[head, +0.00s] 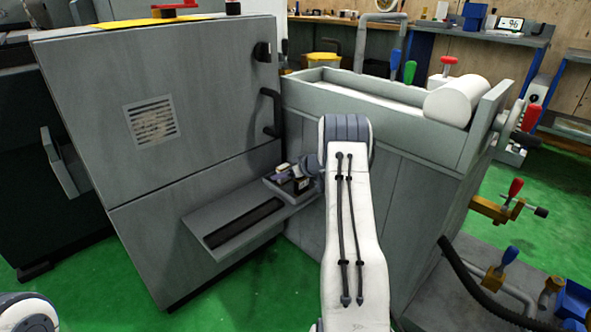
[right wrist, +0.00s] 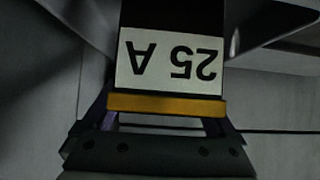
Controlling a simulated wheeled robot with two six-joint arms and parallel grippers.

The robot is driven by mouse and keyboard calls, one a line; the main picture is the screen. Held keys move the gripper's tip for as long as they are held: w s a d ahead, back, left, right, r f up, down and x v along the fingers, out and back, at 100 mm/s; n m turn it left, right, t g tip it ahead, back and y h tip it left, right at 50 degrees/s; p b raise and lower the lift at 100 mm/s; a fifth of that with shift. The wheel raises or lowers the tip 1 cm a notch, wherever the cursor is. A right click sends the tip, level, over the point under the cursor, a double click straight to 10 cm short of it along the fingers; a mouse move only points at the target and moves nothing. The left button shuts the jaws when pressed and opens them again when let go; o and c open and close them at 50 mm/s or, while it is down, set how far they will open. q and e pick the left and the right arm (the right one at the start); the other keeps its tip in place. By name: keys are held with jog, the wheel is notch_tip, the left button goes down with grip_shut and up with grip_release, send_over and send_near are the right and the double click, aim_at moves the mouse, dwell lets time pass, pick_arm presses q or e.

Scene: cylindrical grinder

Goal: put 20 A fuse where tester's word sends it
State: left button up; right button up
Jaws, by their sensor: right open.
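In the right wrist view a dark block with a white label (right wrist: 170,62) reading "25 A" fills the middle, upside down, with an orange band (right wrist: 167,104) along its edge. I cannot tell whether it is a fuse or part of a holder. My right gripper (head: 303,178) is open at this block; whether it touches it I cannot tell. In the head view the gripper is over small dark and pale things (head: 284,171) at the end of the grey shelf (head: 215,222), partly hidden by my arm. No fuse marked 20 A and no tester's word can be read. My left gripper is out of view.
The grey cabinet (head: 90,150) stands left of my right arm, the grinder's trough (head: 350,85) behind it. A white cylinder (head: 455,100) and a handwheel (head: 510,112) are at the right. A bench behind bears a display (head: 510,24). Green floor (head: 530,210) shows at the right.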

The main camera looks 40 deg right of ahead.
jog(key=p+v, duration=0.3)
jog(key=v, duration=0.7)
jog(key=shift+w, duration=0.1)
jog(key=w+a+r+n+h, duration=0.1)
jog(key=w+a+r, duration=0.25)
jog(key=a, duration=0.55)
jog(key=w+a+r+h, duration=0.1)
jog(key=w+a+r, duration=0.1)
jog(key=a+r, duration=0.5)
jog(key=s+a+g, duration=0.1)
jog(key=s+a, duration=0.2)
jog(key=a, duration=0.5)
jog(key=s+a+g, duration=0.2)
jog(key=s+a, duration=0.1)
jog(key=a, duration=0.5)
jog(key=s+a+n+g+y, duration=0.1)
jog(key=s+a+n+g, duration=0.15)
jog(key=s+a, duration=0.95)
jog(key=s+a+n+g, duration=0.1)
jog(key=s+a+g, duration=0.1)
jog(key=s, duration=0.9)
jog(key=s+a+f+n+g+y, duration=0.1)
jog(key=s+a+n+g, duration=0.1)
jog(key=s, duration=0.9)
jog(key=shift+s+a+g, duration=0.35)
jog(key=shift+s+g, duration=0.05)
jog(key=shift+g, duration=0.35)
jog(key=shift+p, duration=0.3)
